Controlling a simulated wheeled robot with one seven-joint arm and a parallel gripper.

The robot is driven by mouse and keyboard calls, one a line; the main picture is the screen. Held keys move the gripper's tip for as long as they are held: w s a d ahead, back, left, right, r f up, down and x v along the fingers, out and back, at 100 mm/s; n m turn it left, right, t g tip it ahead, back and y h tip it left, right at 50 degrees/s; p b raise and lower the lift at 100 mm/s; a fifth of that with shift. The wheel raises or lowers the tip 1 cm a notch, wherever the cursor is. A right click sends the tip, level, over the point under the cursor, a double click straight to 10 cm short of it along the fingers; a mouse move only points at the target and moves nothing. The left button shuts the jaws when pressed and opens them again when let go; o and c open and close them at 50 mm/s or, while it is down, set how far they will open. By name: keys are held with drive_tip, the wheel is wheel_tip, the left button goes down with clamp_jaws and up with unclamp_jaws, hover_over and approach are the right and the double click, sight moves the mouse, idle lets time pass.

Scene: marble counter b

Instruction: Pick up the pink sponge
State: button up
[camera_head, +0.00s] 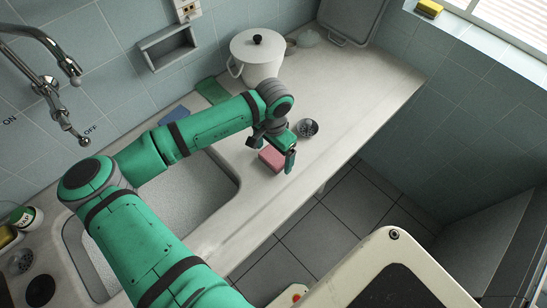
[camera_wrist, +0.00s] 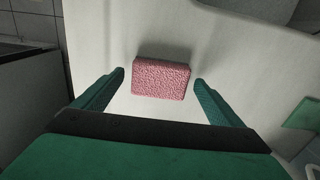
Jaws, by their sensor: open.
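The pink sponge (camera_head: 271,158) lies on the counter just right of the sink in the head view. In the wrist view the sponge (camera_wrist: 161,79) is a pink, speckled block, whole in sight, slightly beyond and between the fingertips. My gripper (camera_head: 280,160) is over the sponge at the end of the green arm, pointing down. In the wrist view its two green fingers (camera_wrist: 160,80) stand wide apart, one on each side of the sponge, with visible gaps. Nothing is held. In the head view the gripper partly covers the sponge.
A grey scourer (camera_head: 308,128) lies close to the gripper's right. A white pot (camera_head: 257,55) stands behind, near a green pad (camera_head: 211,91) and a blue one (camera_head: 174,116). The sink (camera_head: 195,190) opens on the left. The counter (camera_head: 365,90) is clear at right.

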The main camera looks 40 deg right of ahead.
sight(273, 155)
drive_tip(key=shift+c, duration=0.3)
drive_tip(key=c, duration=1.1)
drive_tip(key=shift+o, duration=0.2)
drive_tip(key=shift+r, duration=0.4)
wheel_tip(273, 155, up, 2)
drive_tip(key=shift+w+r, duration=0.1)
drive_tip(key=shift+r, duration=0.1)
drive_tip(key=s+r, duration=0.1)
drive_tip(key=s+a+r, duration=0.1)
drive_tip(key=r, duration=0.1)
drive_tip(key=s+a+r, duration=0.1)
drive_tip(key=s+r, duration=0.1)
drive_tip(key=shift+s+a+r, duration=0.1)
drive_tip(key=s+a+r, duration=0.4)
drive_tip(key=s, duration=0.4)
drive_tip(key=shift+s+a+r, duration=0.2)
drive_tip(key=shift+a+r, duration=0.05)
